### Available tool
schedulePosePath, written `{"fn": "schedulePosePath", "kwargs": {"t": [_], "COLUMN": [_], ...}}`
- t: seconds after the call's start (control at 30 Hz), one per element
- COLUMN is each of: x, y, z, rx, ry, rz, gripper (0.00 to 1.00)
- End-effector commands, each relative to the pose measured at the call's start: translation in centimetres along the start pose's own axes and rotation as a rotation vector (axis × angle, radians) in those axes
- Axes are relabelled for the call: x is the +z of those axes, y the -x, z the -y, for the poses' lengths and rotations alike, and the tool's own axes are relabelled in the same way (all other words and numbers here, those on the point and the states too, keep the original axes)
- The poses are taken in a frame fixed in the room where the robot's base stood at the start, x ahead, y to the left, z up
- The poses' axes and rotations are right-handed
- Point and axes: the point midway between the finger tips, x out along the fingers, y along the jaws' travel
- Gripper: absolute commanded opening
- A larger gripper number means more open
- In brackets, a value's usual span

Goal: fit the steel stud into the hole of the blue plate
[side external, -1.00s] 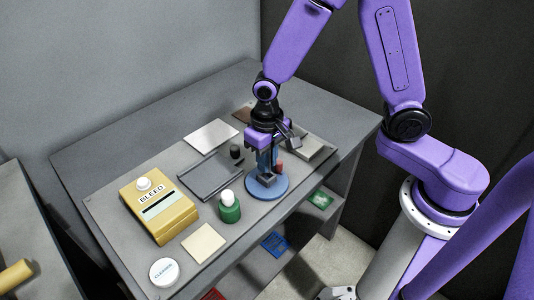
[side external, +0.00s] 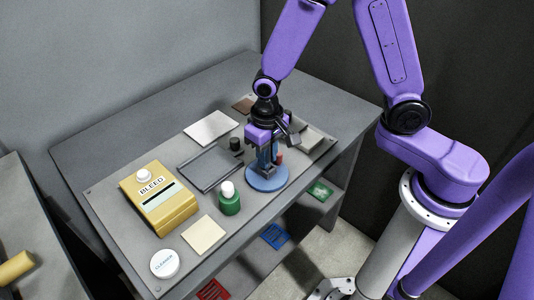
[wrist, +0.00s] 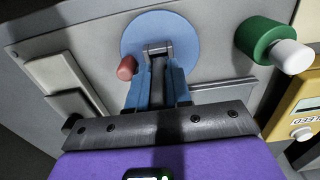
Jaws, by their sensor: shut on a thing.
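The blue plate (side external: 282,180) is a round disc lying on the grey work board; in the wrist view the blue plate (wrist: 135,35) lies just beyond my fingertips. My gripper (side external: 266,170) points down over the middle of the plate. In the wrist view my gripper (wrist: 158,55) has its blue fingers closed around a grey metal piece, which looks like the steel stud (wrist: 157,46). The stud appears in front of the plate's centre. The hole is hidden behind the fingers and stud, so I cannot tell whether the stud's end is in it.
A small red cylinder (wrist: 126,67) stands close beside my fingers. A green bottle with a white cap (side external: 229,200) stands left of the plate. A grey tray (side external: 208,168), the yellow BLEED box (side external: 160,205) and a white CLEANER tub (side external: 165,263) lie further left.

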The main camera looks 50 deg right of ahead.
Motion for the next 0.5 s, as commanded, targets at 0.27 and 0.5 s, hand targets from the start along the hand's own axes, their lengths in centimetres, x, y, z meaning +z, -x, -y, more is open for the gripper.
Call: {"fn": "schedulePosePath", "kwargs": {"t": [0.27, 0.5], "x": [-0.03, -0.04], "y": [-0.11, -0.36], "z": [0.00, 0.01], "rx": [0.000, 0.000], "ry": [-0.001, -0.001], "rz": [0.000, -0.001], "gripper": [0.00, 0.00]}}
